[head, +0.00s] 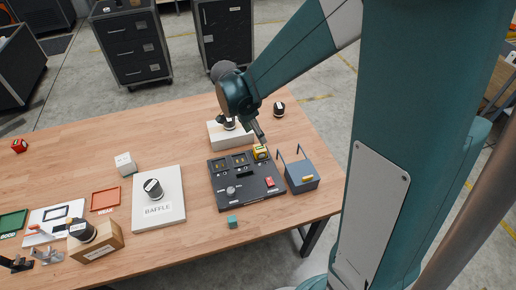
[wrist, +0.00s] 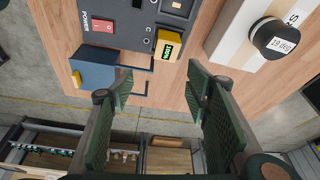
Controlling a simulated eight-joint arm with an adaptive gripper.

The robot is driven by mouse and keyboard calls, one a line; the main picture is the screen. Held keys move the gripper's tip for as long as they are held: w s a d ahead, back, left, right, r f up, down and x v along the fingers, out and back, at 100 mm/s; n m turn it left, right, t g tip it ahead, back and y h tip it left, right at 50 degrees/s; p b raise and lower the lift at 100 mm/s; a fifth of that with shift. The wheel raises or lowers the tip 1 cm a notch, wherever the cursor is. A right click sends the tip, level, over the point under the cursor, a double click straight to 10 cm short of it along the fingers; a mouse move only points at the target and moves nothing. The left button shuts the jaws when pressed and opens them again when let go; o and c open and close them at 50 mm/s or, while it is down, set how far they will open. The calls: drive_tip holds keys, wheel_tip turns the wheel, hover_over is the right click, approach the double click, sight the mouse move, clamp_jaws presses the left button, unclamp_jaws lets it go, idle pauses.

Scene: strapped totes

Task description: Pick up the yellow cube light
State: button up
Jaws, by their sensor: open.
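The yellow cube light (head: 261,152) is a small yellow block at the far right corner of the dark control panel (head: 226,199). In the wrist view the cube light (wrist: 159,48) shows a dark display with green characters, close to the panel's edge. I cannot tell whether it rests on the panel or just beside it. My gripper (head: 262,138) is above and close to the cube in the head view. In the wrist view my gripper (wrist: 161,80) has its two green fingers wide apart, with nothing between them. The cube lies ahead of the fingertips, roughly centred between them.
A blue-grey tote (head: 302,178) with raised straps stands right of the panel. A white box (head: 216,136) with a dark-topped canister is behind it. Another canister (head: 279,109) stands at the back right. A small teal cube (head: 232,222) lies in front on the wooden table.

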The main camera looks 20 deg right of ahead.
sight(260, 148)
drive_tip(key=shift+w+a+f+m+g+h, duration=0.15)
drive_tip(key=shift+w+f+m, duration=0.25)
drive_tip(key=shift+f, duration=0.45)
drive_tip(key=shift+w+f+m+g+h, duration=0.1)
drive_tip(key=shift+w+f+m, duration=0.3)
drive_tip(key=shift+f, duration=0.5)
drive_tip(key=shift+w+a+f+m+g+h, duration=0.15)
drive_tip(key=shift+w+f+m, duration=0.2)
drive_tip(key=shift+f, duration=0.5)
drive_tip(key=shift+s, duration=0.1)
drive_tip(key=shift+x, duration=1.3)
drive_tip(key=shift+x, duration=2.6)
drive_tip(key=shift+s+a, duration=0.1)
drive_tip(key=shift+c, duration=0.7)
drive_tip(key=c, duration=1)
